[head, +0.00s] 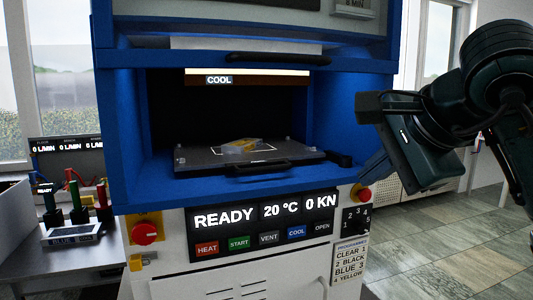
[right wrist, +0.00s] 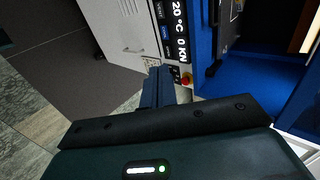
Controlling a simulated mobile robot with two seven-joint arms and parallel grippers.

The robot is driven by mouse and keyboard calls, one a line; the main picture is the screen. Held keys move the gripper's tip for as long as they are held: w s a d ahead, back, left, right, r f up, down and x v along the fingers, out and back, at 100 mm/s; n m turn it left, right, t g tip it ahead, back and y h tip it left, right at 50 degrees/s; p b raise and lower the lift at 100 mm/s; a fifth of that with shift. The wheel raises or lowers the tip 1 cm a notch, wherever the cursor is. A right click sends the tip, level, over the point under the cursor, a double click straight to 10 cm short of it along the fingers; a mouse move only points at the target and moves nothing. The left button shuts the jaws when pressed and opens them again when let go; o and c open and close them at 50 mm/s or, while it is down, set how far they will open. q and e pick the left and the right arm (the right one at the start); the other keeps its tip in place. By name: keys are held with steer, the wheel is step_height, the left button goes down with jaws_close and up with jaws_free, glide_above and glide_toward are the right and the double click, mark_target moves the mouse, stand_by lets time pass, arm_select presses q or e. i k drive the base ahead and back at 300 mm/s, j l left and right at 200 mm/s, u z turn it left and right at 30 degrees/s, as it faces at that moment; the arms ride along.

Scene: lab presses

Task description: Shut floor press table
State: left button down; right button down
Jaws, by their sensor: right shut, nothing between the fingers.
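The floor press is a blue and white cabinet with an open, dark chamber. Its press table (head: 205,160) is a dark flat plate in the chamber opening, with a black handle (head: 262,168) along its front edge. A small yellow piece (head: 243,145) lies on the plate inside a thin white outline. My right gripper (head: 368,176) is shut and empty, to the right of the opening and apart from the table handle. In the right wrist view its closed fingers (right wrist: 157,88) point toward the press front. My left gripper is not in view.
The control panel (head: 263,225) reads READY, 20 °C, 0 KN. Red knobs (head: 145,233) sit at both sides of it. An upper door handle (head: 275,59) juts out above the opening. A side bench (head: 85,262) stands at left. Tiled floor is free at right.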

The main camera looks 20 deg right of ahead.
mark_target(275, 154)
steer(key=i, duration=0.9)
